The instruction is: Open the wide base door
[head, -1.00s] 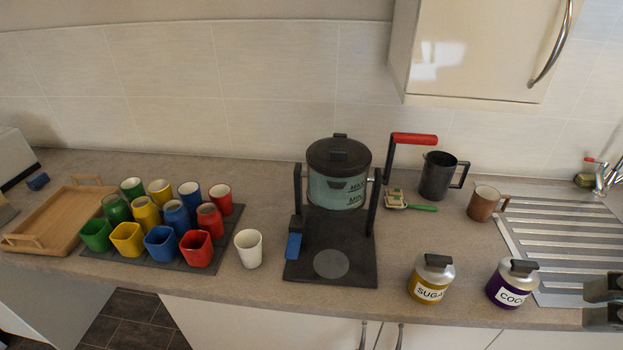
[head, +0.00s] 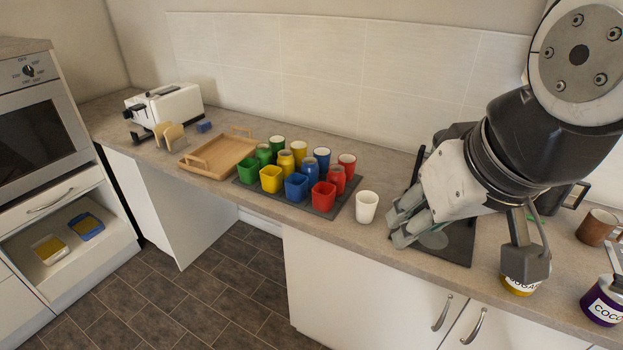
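White base cabinet doors stand under the counter, both looking shut. The left one is a broad door (head: 355,285) with a curved metal handle (head: 442,313) near its upper right corner. Beside it, the right door (head: 520,330) has its own curved handle (head: 474,326) near its upper left corner and is cut off by the frame's bottom. My gripper (head: 465,252) is at the right, over the counter's front part, above and apart from both handles. My arm and gripper hide most of the black coffee maker (head: 460,245).
A dark mat (head: 328,213) with several coloured cups, a white cup (head: 367,207), a sugar jar (head: 519,283) and a cocoa jar (head: 605,302) stand near the counter's front edge. A wooden tray (head: 215,152) and toaster (head: 165,105) are farther left. The tiled floor (head: 200,300) is clear.

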